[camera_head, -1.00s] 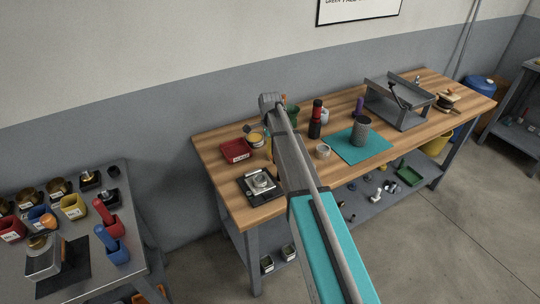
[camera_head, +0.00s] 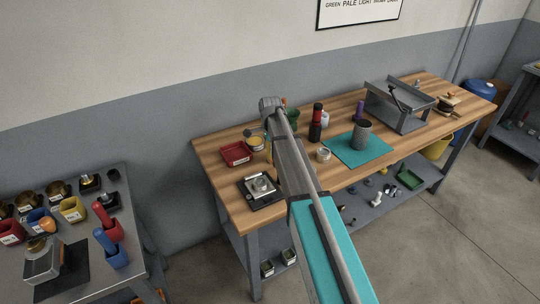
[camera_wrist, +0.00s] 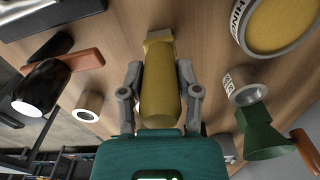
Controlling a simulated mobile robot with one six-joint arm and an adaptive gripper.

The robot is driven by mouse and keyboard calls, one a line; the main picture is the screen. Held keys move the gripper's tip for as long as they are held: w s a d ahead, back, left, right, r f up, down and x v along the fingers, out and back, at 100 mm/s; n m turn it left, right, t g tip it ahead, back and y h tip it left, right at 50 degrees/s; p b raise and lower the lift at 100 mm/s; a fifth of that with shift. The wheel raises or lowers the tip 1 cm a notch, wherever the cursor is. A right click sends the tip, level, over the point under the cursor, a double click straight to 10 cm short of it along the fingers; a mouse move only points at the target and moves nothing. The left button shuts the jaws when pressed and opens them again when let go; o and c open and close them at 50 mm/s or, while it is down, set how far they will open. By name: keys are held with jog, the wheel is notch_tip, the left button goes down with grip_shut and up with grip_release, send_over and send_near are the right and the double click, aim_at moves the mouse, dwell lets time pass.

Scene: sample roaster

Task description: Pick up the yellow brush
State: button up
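The yellow brush (camera_wrist: 159,88) fills the middle of the wrist view, its rounded body near my gripper and a flared end farther off. My gripper (camera_wrist: 159,66) has one finger on each side of it, with narrow gaps showing between the fingers and the brush. In the head view a yellow sliver (camera_head: 268,150), possibly the brush, shows just left of my arm on the wooden bench. My gripper is hidden behind my arm there.
On the wooden bench (camera_head: 225,190) are a red tray (camera_head: 236,154), a black scale (camera_head: 262,190), a teal mat (camera_head: 350,155) and dark bottles. In the wrist view a green funnel-shaped thing (camera_wrist: 265,135) and a round yellow-filled container (camera_wrist: 280,22) stand to the right.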

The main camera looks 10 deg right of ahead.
grip_shut()
jog(key=shift+r, duration=0.1)
notch_tip(320, 180, up, 10)
jog(key=p, duration=1)
dwell(0.6)
